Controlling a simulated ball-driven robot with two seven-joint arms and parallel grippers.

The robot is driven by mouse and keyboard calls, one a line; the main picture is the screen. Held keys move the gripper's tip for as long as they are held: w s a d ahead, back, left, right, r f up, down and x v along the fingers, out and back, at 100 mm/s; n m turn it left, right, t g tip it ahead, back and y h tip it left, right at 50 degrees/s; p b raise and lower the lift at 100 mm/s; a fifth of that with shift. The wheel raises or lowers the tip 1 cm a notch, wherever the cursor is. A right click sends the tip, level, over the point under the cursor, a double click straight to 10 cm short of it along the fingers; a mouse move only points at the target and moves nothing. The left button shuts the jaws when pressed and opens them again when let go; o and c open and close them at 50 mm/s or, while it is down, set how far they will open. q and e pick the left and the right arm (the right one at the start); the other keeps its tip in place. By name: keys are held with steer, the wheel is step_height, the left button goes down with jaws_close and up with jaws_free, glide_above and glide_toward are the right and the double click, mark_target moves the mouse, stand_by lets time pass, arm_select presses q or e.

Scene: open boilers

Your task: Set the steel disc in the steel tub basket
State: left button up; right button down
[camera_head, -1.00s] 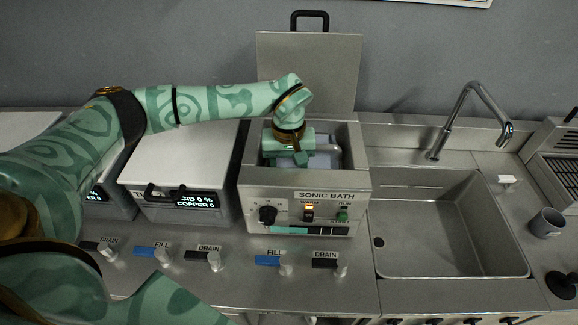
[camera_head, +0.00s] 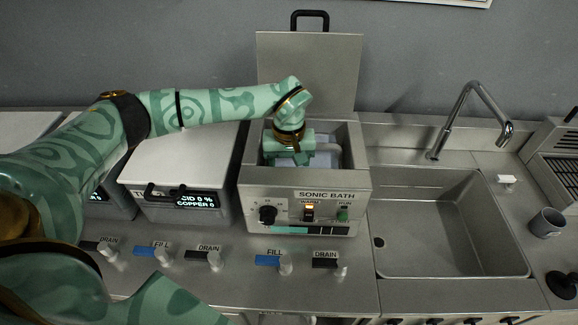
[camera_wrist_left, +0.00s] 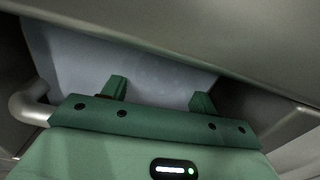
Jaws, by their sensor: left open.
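The sonic bath (camera_head: 302,187) stands open on the counter with its lid (camera_head: 310,75) raised behind it. Its steel tub is partly hidden by my left gripper (camera_head: 290,158), which reaches down into the opening. In the left wrist view, my left gripper (camera_wrist_left: 158,92) has its two fingers wide apart with nothing clearly between them. A pale bluish surface (camera_wrist_left: 150,68) lies beyond the fingers, and a rounded light-grey handle-like bar (camera_wrist_left: 32,106) is at the left. I cannot make out the steel disc or tell the basket's outline for sure. My right gripper is not in view.
A closed boiler box (camera_head: 180,170) with a dark handle stands left of the bath. A sink (camera_head: 445,225) with a tall tap (camera_head: 468,110) is to the right, with a grey mug (camera_head: 546,222) beyond it. Fill and drain levers line the counter front.

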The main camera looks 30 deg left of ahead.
arm_select(q)
step_height(320, 180, up, 12)
steer(key=p, duration=0.1)
steer(key=shift+r, duration=0.2)
